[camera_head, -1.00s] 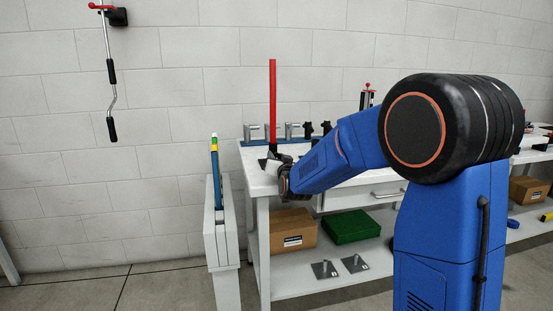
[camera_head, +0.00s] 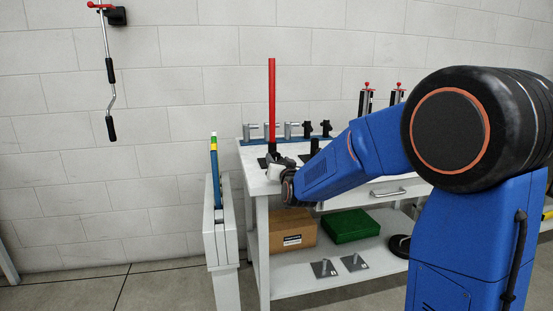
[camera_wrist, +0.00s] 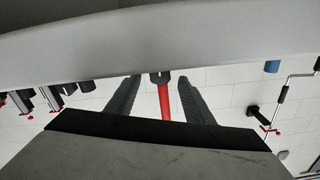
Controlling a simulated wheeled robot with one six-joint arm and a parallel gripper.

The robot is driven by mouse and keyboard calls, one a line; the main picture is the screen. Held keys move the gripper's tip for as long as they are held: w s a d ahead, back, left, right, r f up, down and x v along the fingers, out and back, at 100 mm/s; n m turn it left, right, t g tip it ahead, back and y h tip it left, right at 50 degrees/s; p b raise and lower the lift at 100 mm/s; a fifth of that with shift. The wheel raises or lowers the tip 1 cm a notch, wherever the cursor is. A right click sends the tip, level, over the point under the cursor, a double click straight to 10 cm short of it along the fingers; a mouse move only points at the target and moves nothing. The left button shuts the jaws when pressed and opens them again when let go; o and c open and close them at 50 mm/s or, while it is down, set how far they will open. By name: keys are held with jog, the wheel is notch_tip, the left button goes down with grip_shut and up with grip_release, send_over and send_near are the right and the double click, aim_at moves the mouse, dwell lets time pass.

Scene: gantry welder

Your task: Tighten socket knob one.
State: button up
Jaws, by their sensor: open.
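A red rod (camera_head: 272,100) stands upright at the left end of the white workbench (camera_head: 330,157), with a dark socket at its foot. My gripper (camera_head: 278,163) is beside the rod's foot, low over the bench's left end. In the wrist view my gripper's two dark fingers (camera_wrist: 160,84) are apart. The red rod (camera_wrist: 165,103) shows between them, running into a dark socket part (camera_wrist: 160,76). I cannot tell whether the fingers touch it. Socket knob one cannot be made out clearly; it is small or hidden by my gripper.
A blue rail with grey and black fittings (camera_head: 290,131) lies along the bench's back. Red-topped clamps (camera_head: 366,100) stand behind my arm. A grey stand (camera_head: 222,220) is left of the bench. A cardboard box (camera_head: 292,229) and green crate (camera_head: 351,226) sit on the lower shelf.

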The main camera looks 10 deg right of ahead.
jog(key=s, duration=1.3)
jog(key=s+d+f+n+g, duration=0.1)
jog(key=s+f+g, duration=0.3)
jog(key=s, duration=0.9)
jog(key=s+d+f+n+g, duration=0.1)
jog(key=s+d+f+g, duration=0.2)
jog(key=s, duration=1)
jog(key=s+d+f+n+g, duration=0.1)
jog(key=s+f+g, duration=0.5)
jog(key=s, duration=0.7)
jog(key=shift+d, duration=0.9)
